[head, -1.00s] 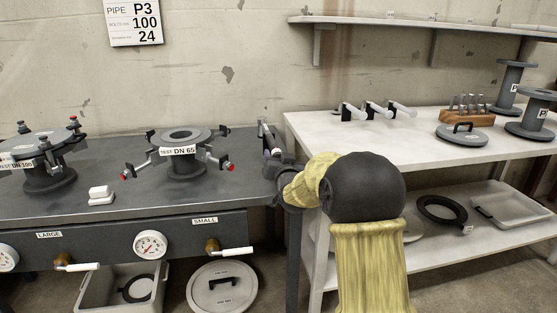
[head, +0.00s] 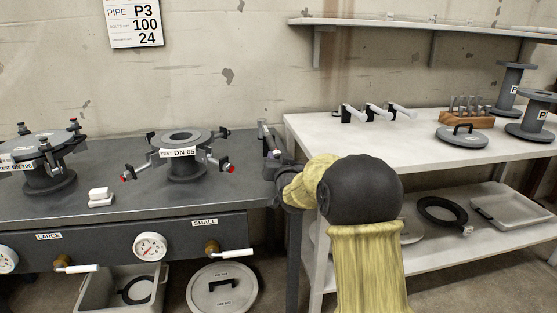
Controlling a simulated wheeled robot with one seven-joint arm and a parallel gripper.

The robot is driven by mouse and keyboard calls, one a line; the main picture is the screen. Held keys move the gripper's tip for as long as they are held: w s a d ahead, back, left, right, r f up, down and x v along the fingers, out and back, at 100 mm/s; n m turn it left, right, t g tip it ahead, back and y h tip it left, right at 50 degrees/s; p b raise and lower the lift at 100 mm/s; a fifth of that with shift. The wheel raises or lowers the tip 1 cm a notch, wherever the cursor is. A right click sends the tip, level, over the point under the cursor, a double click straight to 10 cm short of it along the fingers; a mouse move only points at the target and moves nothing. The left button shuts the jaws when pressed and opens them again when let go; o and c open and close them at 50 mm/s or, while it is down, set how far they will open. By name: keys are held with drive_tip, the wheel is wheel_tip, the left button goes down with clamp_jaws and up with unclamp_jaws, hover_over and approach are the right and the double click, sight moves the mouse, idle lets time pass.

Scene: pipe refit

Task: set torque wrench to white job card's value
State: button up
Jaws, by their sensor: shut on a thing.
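The white job card (head: 134,23) hangs on the wall at the upper left and reads PIPE P3, with 100 on the bolts line and 24 on the lowest line. My gripper (head: 270,150) is at the right end of the dark bench, turned away from the camera, its fingers mostly hidden by my wrist. It is shut on a slim dark tool with a pale grey part, apparently the torque wrench (head: 263,132), which stands up roughly vertically just beyond the gripper. Its scale and setting cannot be read from here.
The dark bench (head: 120,212) carries the DN 65 test stand (head: 180,152), the DN 100 stand (head: 42,165) and a small white block (head: 100,197). To the right, the white table (head: 430,150) holds several white-handled tools, a grey lid (head: 462,136) and spools.

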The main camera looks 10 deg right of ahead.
drive_tip(key=n, duration=0.6)
drive_tip(key=shift+a+n+b, duration=0.15)
drive_tip(key=shift+n+b, duration=0.15)
drive_tip(key=shift+n, duration=0.1)
drive_tip(key=n, duration=0.3)
drive_tip(key=shift+a+n, duration=0.1)
drive_tip(key=shift+n, duration=0.2)
drive_tip(key=n+b, duration=0.1)
drive_tip(key=n, duration=0.2)
drive_tip(key=shift+f+n, duration=0.1)
drive_tip(key=shift+n, duration=0.2)
drive_tip(key=n+b, duration=0.1)
drive_tip(key=n, duration=0.4)
drive_tip(key=shift+f, duration=0.15)
drive_tip(key=shift+n+b, duration=0.4)
drive_tip(key=shift+n, duration=1.7)
